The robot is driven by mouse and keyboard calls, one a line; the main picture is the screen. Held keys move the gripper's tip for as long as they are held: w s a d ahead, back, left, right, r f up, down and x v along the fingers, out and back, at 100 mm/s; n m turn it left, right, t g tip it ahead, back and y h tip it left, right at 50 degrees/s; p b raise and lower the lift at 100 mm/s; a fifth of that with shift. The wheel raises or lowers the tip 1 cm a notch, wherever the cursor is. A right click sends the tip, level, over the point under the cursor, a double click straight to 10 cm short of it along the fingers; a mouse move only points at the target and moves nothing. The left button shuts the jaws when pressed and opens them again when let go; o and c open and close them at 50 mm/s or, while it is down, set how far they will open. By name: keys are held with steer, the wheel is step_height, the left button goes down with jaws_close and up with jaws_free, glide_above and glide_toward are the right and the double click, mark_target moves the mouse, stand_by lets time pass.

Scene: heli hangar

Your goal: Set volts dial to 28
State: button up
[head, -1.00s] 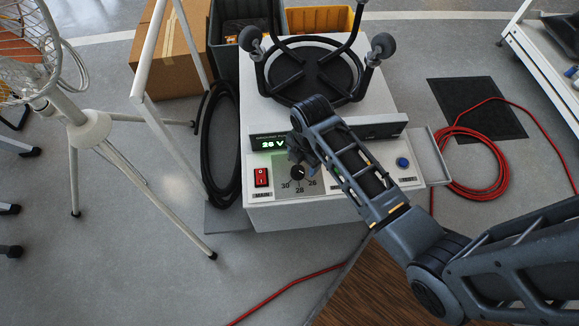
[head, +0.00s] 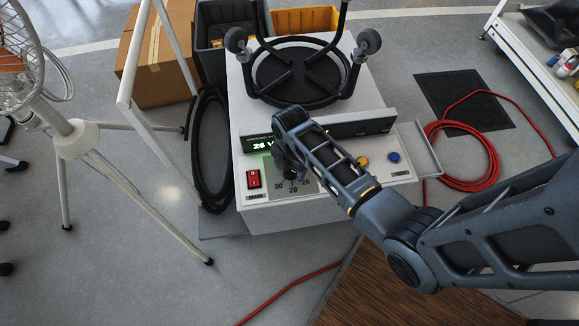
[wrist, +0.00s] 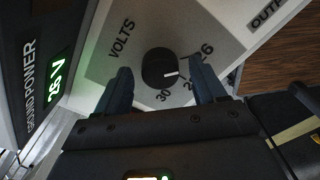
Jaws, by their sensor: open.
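The volts dial (wrist: 158,66) is a round black knob on a grey panel marked VOLTS, with 30, 28 and 26 around it. Its white pointer mark faces right in the wrist view, roughly between 28 and 26. The green display (wrist: 58,77) seems to read 26 V; it also shows in the head view (head: 262,146). My gripper (wrist: 162,70) is open, one finger on each side of the knob with gaps visible. In the head view, my gripper (head: 290,168) is over the dial panel and hides the knob.
The white power unit (head: 240,105) carries a red switch (head: 253,179) left of the dial, and yellow (head: 362,161) and blue (head: 393,157) buttons to the right. A black frame (head: 303,75) stands on top. Red cable (head: 462,174) coils on the floor at right.

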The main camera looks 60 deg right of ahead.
steer(key=c, duration=1.1)
steer(key=shift+o, duration=0.2)
steer(key=shift+r+m+p, duration=0.1)
steer(key=shift+m+p, duration=0.2)
steer(key=shift+r+m+p, duration=0.1)
steer(key=shift+m+p, duration=0.65)
steer(key=shift+m, duration=0.05)
steer(key=shift+m+p, duration=0.55)
steer(key=shift+m, duration=0.35)
steer(key=m+p, duration=0.2)
steer(key=m, duration=0.3)
steer(key=shift+w+m, duration=0.1)
steer(key=shift+m, duration=0.2)
